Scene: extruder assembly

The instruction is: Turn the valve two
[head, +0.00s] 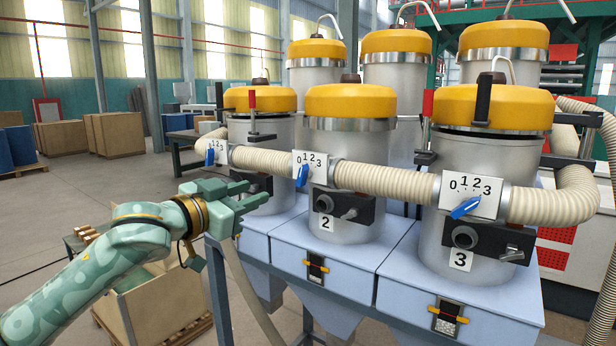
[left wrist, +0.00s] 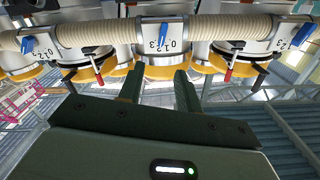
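Valve two is the white dial plate (head: 311,166) marked 0 to 3 with a blue handle (head: 302,175), on the pale hose in front of the middle front canister labelled 2 (head: 326,223). The handle hangs nearly straight down, leaning slightly left. My left gripper (head: 258,192) is left of the valve, apart from it and empty. In the left wrist view its two fingers (left wrist: 158,80) stand apart, below the upside-down middle dial with its blue handle (left wrist: 163,31). My right gripper is not in view.
Similar dials with blue handles sit left (head: 210,156) and right (head: 466,207) on the same hose (head: 385,180). A dark fitting (head: 340,204) juts out below valve two. Blue hopper tops (head: 330,252) lie beneath. A crate (head: 145,300) stands behind my left arm.

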